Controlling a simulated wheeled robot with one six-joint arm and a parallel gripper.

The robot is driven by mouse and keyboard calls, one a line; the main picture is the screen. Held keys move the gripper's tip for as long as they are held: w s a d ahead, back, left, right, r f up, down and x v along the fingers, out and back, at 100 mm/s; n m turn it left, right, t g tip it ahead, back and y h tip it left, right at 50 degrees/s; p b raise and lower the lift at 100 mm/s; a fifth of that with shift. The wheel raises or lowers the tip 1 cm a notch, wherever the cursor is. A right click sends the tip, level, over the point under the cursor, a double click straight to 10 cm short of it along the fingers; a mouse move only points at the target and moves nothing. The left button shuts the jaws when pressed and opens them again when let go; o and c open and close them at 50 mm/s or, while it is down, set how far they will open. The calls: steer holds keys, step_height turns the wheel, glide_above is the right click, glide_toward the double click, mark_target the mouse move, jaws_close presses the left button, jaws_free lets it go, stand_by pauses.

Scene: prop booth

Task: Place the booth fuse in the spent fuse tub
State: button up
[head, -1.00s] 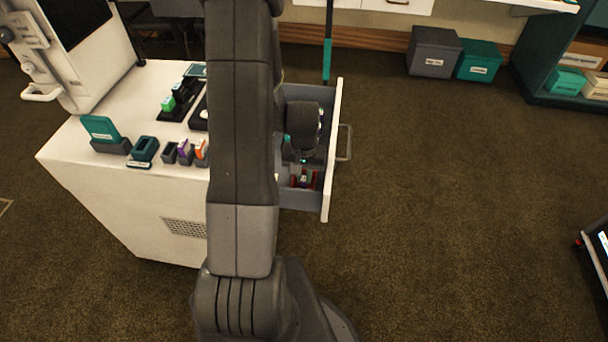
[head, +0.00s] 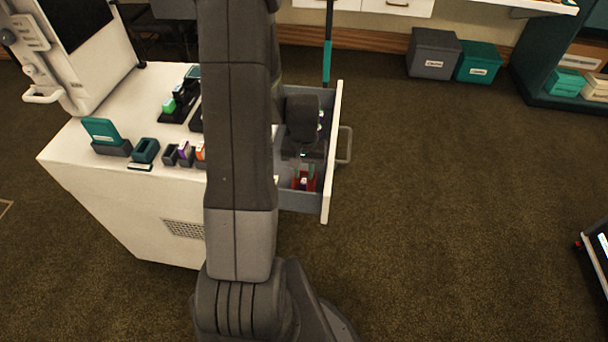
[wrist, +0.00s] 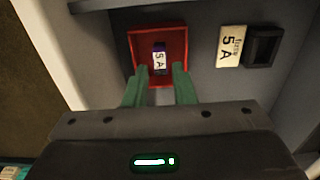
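The booth fuse (wrist: 159,57), a small dark purple piece with a white "5 A" label, lies inside the red tub (wrist: 183,38), which I take for the spent fuse tub. In the head view the red tub (head: 299,188) sits in the near part of the open drawer. My gripper (wrist: 161,69) has its two green fingers apart at the tub's near side. The fuse shows between and just beyond the fingertips, with gaps on both sides. The fingers hide part of the tub's near rim.
A black fuse holder (wrist: 263,46) with a "5 A fuse" plate (wrist: 231,46) is right of the tub. The open drawer (head: 333,150) juts from the white cabinet (head: 130,200), which bears several small holders. Open carpet (head: 450,200) lies right.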

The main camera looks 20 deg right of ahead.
mark_target(303, 179)
step_height(303, 179, up, 9)
steer(key=shift+r+p, duration=0.15)
steer(key=shift+p, duration=0.3)
steer(key=o, duration=0.5)
steer(key=shift+r, duration=0.2)
steer(key=o, duration=1.1)
steer(key=r+p, duration=0.2)
steer(key=w+a+r+p, duration=0.1)
steer(key=r+p, duration=0.1)
steer(key=a+r+p, duration=0.1)
steer(key=p, duration=0.1)
steer(key=shift+w+a+r, duration=0.1)
steer(key=shift+w+r, duration=0.2)
steer(key=shift+r, duration=0.1)
steer(key=shift+o, duration=0.5)
steer(key=w+a+r+p, duration=0.3)
steer(key=a+r+p, duration=0.2)
steer(key=r+p, duration=0.5)
steer(key=shift+a+r, duration=0.2)
steer(key=shift+r, duration=0.25)
step_height(303, 179, down, 10)
steer(key=b, duration=0.7)
steer(key=shift+w+a+r, duration=0.15)
steer(key=shift+a, duration=0.05)
steer(key=shift+r, duration=0.1)
